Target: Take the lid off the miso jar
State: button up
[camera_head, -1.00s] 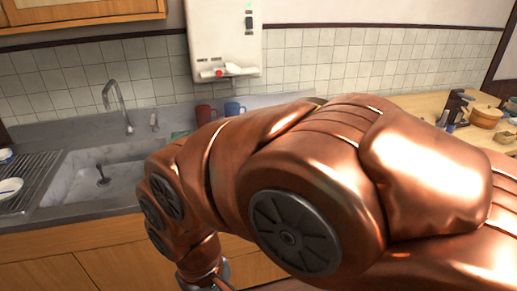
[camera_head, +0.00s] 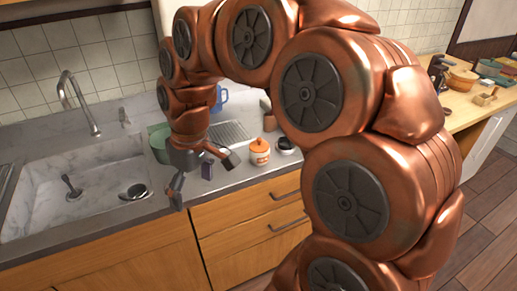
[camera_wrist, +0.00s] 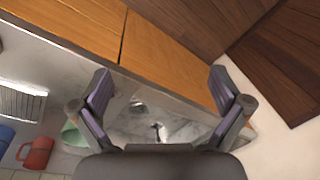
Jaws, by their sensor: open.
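A small orange-and-white jar (camera_head: 259,157), which looks like the miso jar, stands upright on the counter near its front edge. Its orange lid (camera_head: 260,144) is on top. My gripper (camera_head: 205,176) is open and empty, to the left of the jar and apart from it, over the counter by the sink. In the wrist view both fingers of my gripper (camera_wrist: 161,88) are spread wide, with the sink between and beyond them. I cannot make out the jar in the wrist view.
A dark-topped jar (camera_head: 286,146) stands right beside the orange one. A green bowl (camera_head: 159,146) and a blue mug (camera_head: 221,95) are behind my gripper. The sink (camera_head: 95,190) with its tap (camera_head: 80,103) is left. A red mug (camera_wrist: 37,153) shows in the wrist view.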

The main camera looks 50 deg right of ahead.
jog(key=w+d+n+t+b, duration=0.1)
jog(key=w+d, duration=0.7)
jog(key=t+b, duration=0.2)
jog(key=b, duration=0.1)
send_over(260, 138)
jog(key=s+d, duration=0.1)
jog(key=s, duration=0.1)
jog(key=x, duration=0.4)
jog(key=shift+s+d+f, duration=0.25)
jog(key=shift+d+f, duration=0.05)
jog(key=shift+f, duration=0.2)
jog(key=shift+p+x, duration=1.25)
jog(key=shift+x, duration=2.6)
jog(key=shift+s+a, duration=0.1)
jog(key=shift+c, duration=0.4)
jog(key=c, duration=0.8)
